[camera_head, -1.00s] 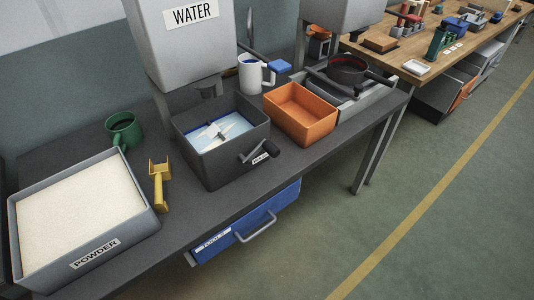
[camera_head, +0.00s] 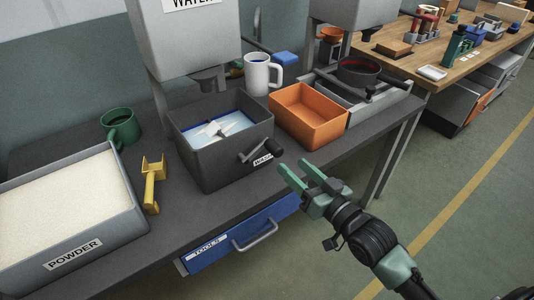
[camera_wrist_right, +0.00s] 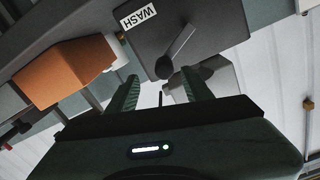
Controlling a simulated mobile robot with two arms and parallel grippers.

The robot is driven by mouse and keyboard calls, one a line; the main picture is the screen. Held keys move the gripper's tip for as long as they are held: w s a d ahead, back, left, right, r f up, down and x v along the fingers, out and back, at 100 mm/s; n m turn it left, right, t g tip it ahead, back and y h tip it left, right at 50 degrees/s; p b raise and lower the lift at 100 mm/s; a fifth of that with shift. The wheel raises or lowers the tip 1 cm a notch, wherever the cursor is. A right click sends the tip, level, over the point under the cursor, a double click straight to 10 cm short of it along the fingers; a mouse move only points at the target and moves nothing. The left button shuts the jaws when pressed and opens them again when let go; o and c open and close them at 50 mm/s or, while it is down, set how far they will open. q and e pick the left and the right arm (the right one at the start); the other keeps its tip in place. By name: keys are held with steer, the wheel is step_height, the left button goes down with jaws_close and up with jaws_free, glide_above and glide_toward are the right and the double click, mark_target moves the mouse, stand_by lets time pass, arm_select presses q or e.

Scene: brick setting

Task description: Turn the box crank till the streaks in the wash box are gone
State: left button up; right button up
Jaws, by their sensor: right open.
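The dark grey wash box (camera_head: 210,165) stands on the bench in the head view, with blue liquid and a pale paddle (camera_head: 215,131) inside. White patches show around the paddle; I cannot tell which are streaks. The box crank (camera_head: 262,150) sticks out of its front right side, with a black knob. In the right wrist view the crank (camera_wrist_right: 176,55) shows beyond my fingers, beside the WASH label. My right gripper (camera_head: 298,181) is open and empty, in front of the box, below and right of the crank, apart from it. My left gripper is not in view.
An orange bin (camera_head: 308,127) stands close right of the wash box. A yellow scoop (camera_head: 152,185), green mug (camera_head: 120,128) and powder tray (camera_head: 133,222) are on the left. A white mug (camera_head: 257,75) stands behind. A blue drawer (camera_head: 225,247) is under the bench.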

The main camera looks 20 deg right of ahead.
mark_target(280, 154)
steer(key=shift+w+a+r, duration=0.1)
steer(key=shift+a+r, duration=0.15)
steer(key=shift+r, duration=0.1)
steer(key=b+x, duration=0.2)
steer(key=x, duration=0.3)
steer(key=shift+w+a, duration=0.15)
steer(key=shift+w, duration=0.2)
steer(key=shift+x, duration=0.85)
jaws_close()
